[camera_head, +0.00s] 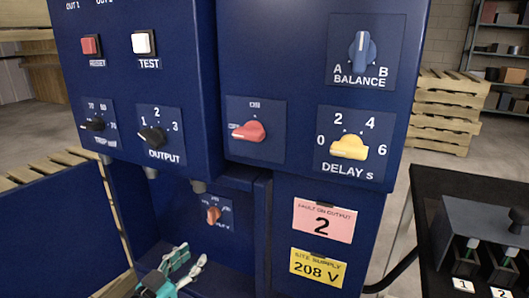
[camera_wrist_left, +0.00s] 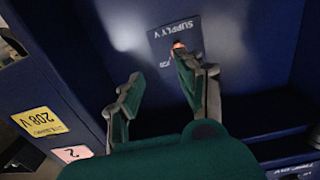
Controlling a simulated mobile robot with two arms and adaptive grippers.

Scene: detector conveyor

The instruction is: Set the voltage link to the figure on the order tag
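The voltage link is a small orange knob (camera_head: 213,215) on a dark blue plate in the recess under the cabinet. Its figures are too small to read, and its setting cannot be told. The yellow tag (camera_head: 318,267) reads "SITE SUPPLY 208 V". My left gripper (camera_head: 191,256), teal with grey fingers, is below and left of the knob, apart and empty. In the left wrist view its fingers (camera_wrist_left: 157,72) are open, and the knob (camera_wrist_left: 178,45) shows just beyond the right fingertip, under the "SUPPLY V" label. My right gripper is not in view.
The recess has a blue side wall (camera_head: 262,225) on its right. A pink tag (camera_head: 323,221) reads "FAULT ON OUTPUT 2". Above are the OUTPUT knob (camera_head: 152,137), red switch (camera_head: 249,131) and yellow DELAY knob (camera_head: 348,147). A grey box (camera_head: 480,228) stands on a black table at right.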

